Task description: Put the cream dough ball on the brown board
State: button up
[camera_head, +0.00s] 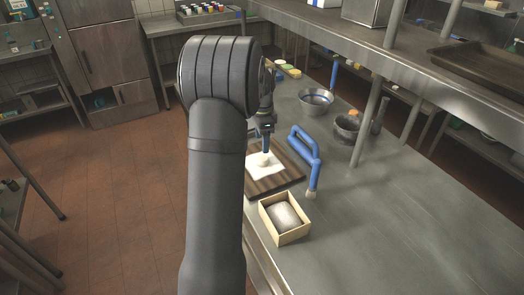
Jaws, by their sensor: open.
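The brown board (289,168) lies flat on the steel counter, partly hidden behind my arm. A white sheet (274,171) lies on the board, and a small cream dough ball (263,159) appears to rest on it. My gripper (266,150) points down just above the dough ball, with its fingertips close to it. It is open; the view is too small to tell whether the fingers touch the ball.
A light wooden box (289,237) holding a pale rounded thing (285,215) stands in front of the board. A blue handled tool (313,175) lies right of the board. A metal bowl (316,101) and a mortar (346,127) stand farther back. The right counter is clear.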

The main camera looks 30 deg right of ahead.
notch_tip(320, 180, up, 4)
send_over(262, 162)
jog(key=shift+s, duration=0.15)
notch_tip(262, 162, down, 12)
jog(key=shift+r, duration=1.65)
